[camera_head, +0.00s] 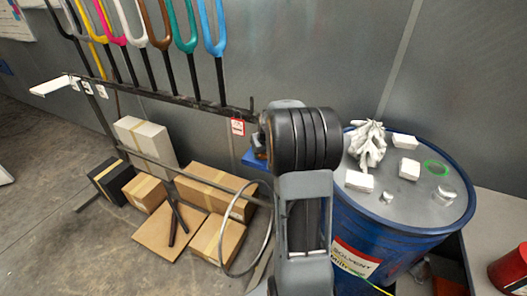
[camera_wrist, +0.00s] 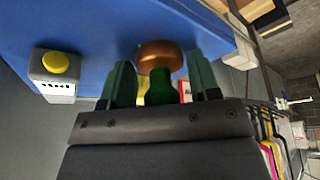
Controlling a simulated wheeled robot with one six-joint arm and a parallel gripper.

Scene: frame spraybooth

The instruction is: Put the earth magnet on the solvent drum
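In the wrist view, what looks like the earth magnet has a round copper-coloured top (camera_wrist: 160,56) and a dark green body (camera_wrist: 158,88). It stands between the two dark green fingers of my gripper (camera_wrist: 161,72), close to a blue surface (camera_wrist: 95,25). Narrow gaps show between the fingers and the body, so the gripper looks open around it. The lower body is hidden by the gripper housing. In the head view, my arm hides the gripper and the magnet. The blue solvent drum (camera_head: 370,220) stands right of my arm, with a grey lid (camera_head: 412,208).
On the drum lid are a crumpled white cloth or gloves (camera_head: 368,145), several white blocks, a green ring (camera_head: 436,167) and a small clear jar (camera_head: 445,196). Cardboard boxes (camera_head: 205,190) and a rack of coloured forks stand left. A yellow-buttoned box (camera_wrist: 55,75) is by the blue surface.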

